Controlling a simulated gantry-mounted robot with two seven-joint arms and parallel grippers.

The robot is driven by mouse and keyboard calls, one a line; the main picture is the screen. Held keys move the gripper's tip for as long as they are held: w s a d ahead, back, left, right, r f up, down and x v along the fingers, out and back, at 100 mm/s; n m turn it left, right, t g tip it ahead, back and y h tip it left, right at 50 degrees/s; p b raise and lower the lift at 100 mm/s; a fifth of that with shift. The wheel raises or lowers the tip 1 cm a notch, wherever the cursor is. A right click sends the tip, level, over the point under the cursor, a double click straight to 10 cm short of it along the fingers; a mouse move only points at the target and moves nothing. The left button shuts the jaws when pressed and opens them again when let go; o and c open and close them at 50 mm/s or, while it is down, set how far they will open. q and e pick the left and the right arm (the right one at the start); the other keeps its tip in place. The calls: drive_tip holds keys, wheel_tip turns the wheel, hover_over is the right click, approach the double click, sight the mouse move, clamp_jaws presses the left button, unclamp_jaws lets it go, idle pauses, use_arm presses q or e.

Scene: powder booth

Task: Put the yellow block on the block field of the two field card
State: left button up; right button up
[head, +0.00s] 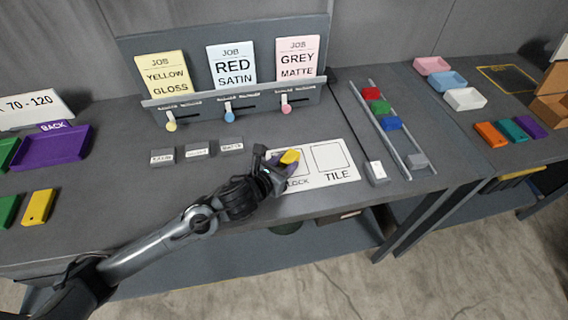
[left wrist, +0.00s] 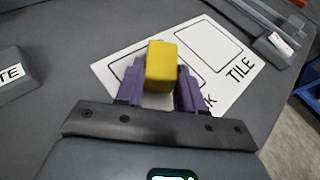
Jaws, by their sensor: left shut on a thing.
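The yellow block (head: 290,156) is held between the fingers of my left gripper (head: 279,164), over the left part of the two field card. In the left wrist view the yellow block (left wrist: 161,66) sits between the purple fingers of my left gripper (left wrist: 159,88), which is shut on it. The white two field card (head: 345,175) lies flat on the table, with a BLOCK field at left and a TILE field at right. The block and fingers cover much of the BLOCK field. I cannot tell whether the block touches the card. My right gripper is not in view.
Several small grey labelled blocks (head: 198,150) lie left of the card. A rail rack (head: 404,150) with red, green and blue blocks stands to its right. The job card board (head: 233,92) stands behind. A purple tray (head: 52,146) and yellow tile (head: 38,207) are at left.

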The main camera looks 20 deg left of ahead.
use_arm(q)
drive_tip(key=o, duration=1)
drive_tip(key=shift+o, duration=0.2)
drive_tip(key=shift+r+p, duration=0.2)
drive_tip(key=shift+p, duration=0.15)
drive_tip(key=v, duration=1.2)
